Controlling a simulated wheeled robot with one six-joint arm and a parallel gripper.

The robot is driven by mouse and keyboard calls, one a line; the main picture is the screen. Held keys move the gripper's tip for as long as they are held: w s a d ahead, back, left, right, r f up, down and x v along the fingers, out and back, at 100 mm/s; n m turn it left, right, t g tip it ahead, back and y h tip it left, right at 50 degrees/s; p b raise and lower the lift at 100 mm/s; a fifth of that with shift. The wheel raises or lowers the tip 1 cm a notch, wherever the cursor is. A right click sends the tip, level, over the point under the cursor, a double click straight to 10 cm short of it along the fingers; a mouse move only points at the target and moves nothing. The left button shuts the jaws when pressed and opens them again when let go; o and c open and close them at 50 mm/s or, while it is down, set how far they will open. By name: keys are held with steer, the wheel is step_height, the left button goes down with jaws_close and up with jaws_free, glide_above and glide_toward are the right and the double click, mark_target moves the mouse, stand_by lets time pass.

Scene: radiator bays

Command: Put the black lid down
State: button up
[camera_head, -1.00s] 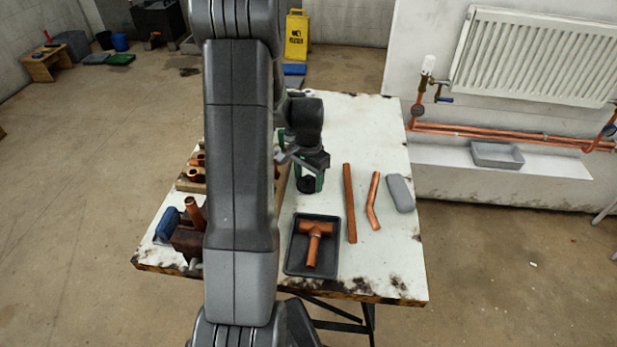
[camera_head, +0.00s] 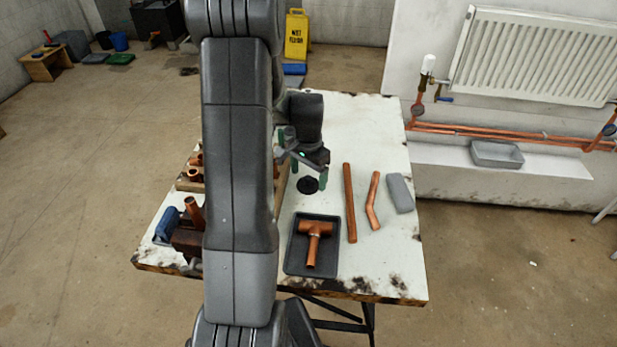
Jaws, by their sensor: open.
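The black lid (camera_head: 308,185) lies on the white worktop of the workbench (camera_head: 375,130), just behind the dark tray. My gripper (camera_head: 309,178) is above and around the lid's place, its green-tipped fingers spread apart with one to each side. The fingers appear clear of the lid. Part of the bench to the left is hidden behind my arm.
A dark tray (camera_head: 290,262) with a copper tee (camera_head: 314,240) stands in front of the lid. To the right lie a straight copper pipe (camera_head: 350,205), a bent copper pipe (camera_head: 373,203) and a grey block (camera_head: 400,193). The worktop behind these is clear.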

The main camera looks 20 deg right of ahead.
mark_target(309, 177)
step_height(309, 177, up, 11)
steer(key=shift+f, duration=0.15)
steer(key=shift+f, duration=0.1)
step_height(309, 177, down, 12)
steer(key=shift+s+f, duration=0.1)
steer(key=shift+f, duration=0.15)
steer(key=shift+r, duration=2.15)
